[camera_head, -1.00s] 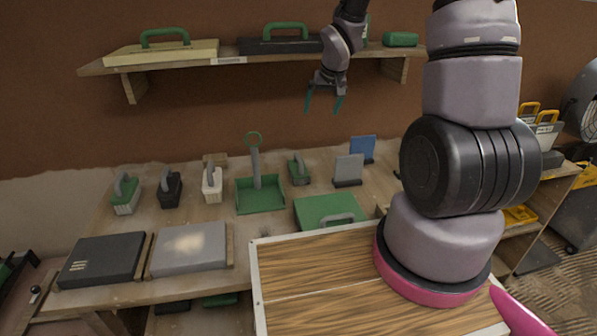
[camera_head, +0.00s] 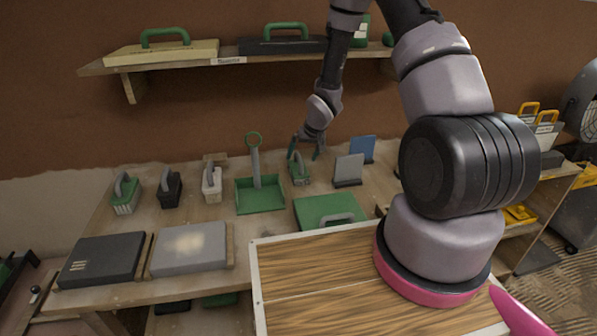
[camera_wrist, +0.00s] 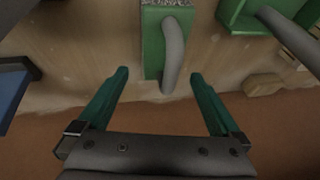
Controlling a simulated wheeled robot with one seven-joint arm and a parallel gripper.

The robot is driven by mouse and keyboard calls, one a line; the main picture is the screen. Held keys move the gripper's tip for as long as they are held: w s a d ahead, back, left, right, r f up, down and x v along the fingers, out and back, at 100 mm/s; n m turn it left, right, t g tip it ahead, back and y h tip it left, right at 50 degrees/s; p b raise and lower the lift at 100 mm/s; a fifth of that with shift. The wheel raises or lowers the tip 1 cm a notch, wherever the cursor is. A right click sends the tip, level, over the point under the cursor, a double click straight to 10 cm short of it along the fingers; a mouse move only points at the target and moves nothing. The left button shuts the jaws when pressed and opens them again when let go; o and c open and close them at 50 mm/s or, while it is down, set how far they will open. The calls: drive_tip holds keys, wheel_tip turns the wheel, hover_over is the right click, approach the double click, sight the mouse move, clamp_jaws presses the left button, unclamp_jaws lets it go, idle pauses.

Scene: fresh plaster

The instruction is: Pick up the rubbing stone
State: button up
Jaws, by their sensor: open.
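A green block with a curved grey handle (camera_head: 299,171), which looks like the rubbing stone, stands on the workbench between the green dustpan and the upright floats. In the wrist view, the rubbing stone (camera_wrist: 153,50) shows its green back, its grey handle and a speckled grey part at the top edge; its far end is cut off. My gripper (camera_head: 305,153) is open and empty just above and behind it. In the wrist view, my gripper's teal fingers (camera_wrist: 160,74) point towards it, one on each side, with gaps and no visible contact.
The green dustpan (camera_head: 260,197) stands left of the stone. A grey float (camera_head: 348,170) and a blue float (camera_head: 362,149) stand to the right. A green float (camera_head: 328,211) lies in front. The shelf (camera_head: 228,62) overhangs behind. Several handled tools line the bench's left.

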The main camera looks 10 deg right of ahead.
drive_tip(key=x, duration=0.4)
drive_tip(key=shift+w+a+f, duration=0.1)
drive_tip(key=shift+a+f, duration=0.05)
drive_tip(key=shift+f, duration=0.15)
clamp_jaws()
wheel_tip(320, 180, up, 10)
drive_tip(key=shift+r, duration=0.1)
idle(0.3)
